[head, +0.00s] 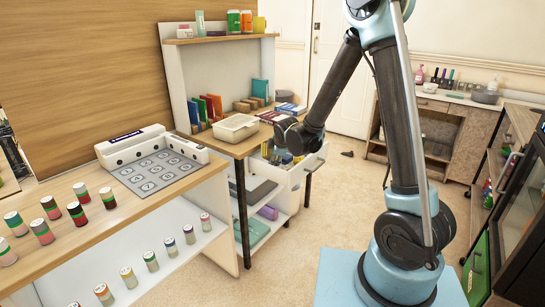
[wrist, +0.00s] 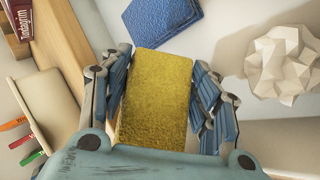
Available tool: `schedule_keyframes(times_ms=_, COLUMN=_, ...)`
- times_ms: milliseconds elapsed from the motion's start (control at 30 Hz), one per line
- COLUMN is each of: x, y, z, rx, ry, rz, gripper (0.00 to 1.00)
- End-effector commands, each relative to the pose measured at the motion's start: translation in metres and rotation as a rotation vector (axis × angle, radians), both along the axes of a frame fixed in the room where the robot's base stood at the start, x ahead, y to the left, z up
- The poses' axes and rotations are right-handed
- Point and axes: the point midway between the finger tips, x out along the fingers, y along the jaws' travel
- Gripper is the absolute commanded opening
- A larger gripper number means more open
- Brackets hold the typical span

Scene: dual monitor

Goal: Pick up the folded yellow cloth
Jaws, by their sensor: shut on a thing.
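The folded yellow cloth (wrist: 155,105) is a rough-textured rectangular block in the middle of the wrist view. My gripper (wrist: 161,62) has its blue-padded fingers along the cloth's left and right sides and is shut on it. The near end of the cloth is hidden behind the gripper's body. In the head view my arm reaches over the open white drawer by the desk, and its dark end hides the gripper. I cannot make out the cloth there.
A folded blue cloth (wrist: 162,20) lies just beyond the yellow one. Crumpled white paper (wrist: 283,65) is at the right. Several pens (wrist: 22,140) sit at the left.

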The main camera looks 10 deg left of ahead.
Motion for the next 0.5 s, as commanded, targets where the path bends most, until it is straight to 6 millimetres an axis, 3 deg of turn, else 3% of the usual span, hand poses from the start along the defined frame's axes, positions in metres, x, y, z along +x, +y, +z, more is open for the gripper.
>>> schedule_keyframes(times_ms=233, x=-0.002, y=-0.006, z=-0.001, rx=0.097, ry=-0.040, rz=-0.001, gripper=0.32)
schedule_keyframes(times_ms=500, x=-0.005, y=-0.011, z=0.021, rx=0.091, ry=-0.038, rz=-0.001, gripper=0.32)
